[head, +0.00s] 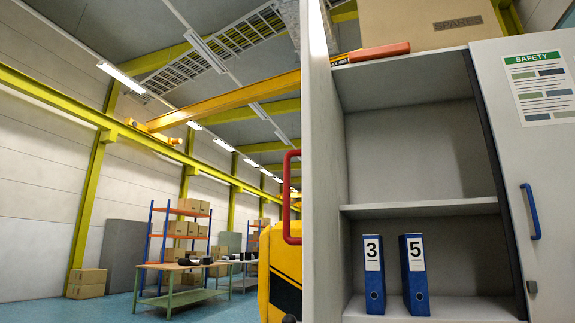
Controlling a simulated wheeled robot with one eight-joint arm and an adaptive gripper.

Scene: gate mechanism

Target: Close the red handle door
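The red handle (291,197) sticks out from the left side of a pale grey door panel (318,180), which is seen almost edge-on at the left of the cabinet. This door stands open, and its outer face is hidden from me. The cabinet interior (415,150) shows, with a middle shelf. The right door (545,170) has a blue handle (531,211) and a safety sheet. It covers only the right part of the cabinet. My gripper is not in view.
Two blue binders marked 3 (374,280) and 5 (414,280) stand on the lower shelf. A cardboard box (425,22) and an orange-red object (383,52) lie on top. A yellow and black machine (280,262) shows behind the red handle. Workbenches (180,300) stand farther back.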

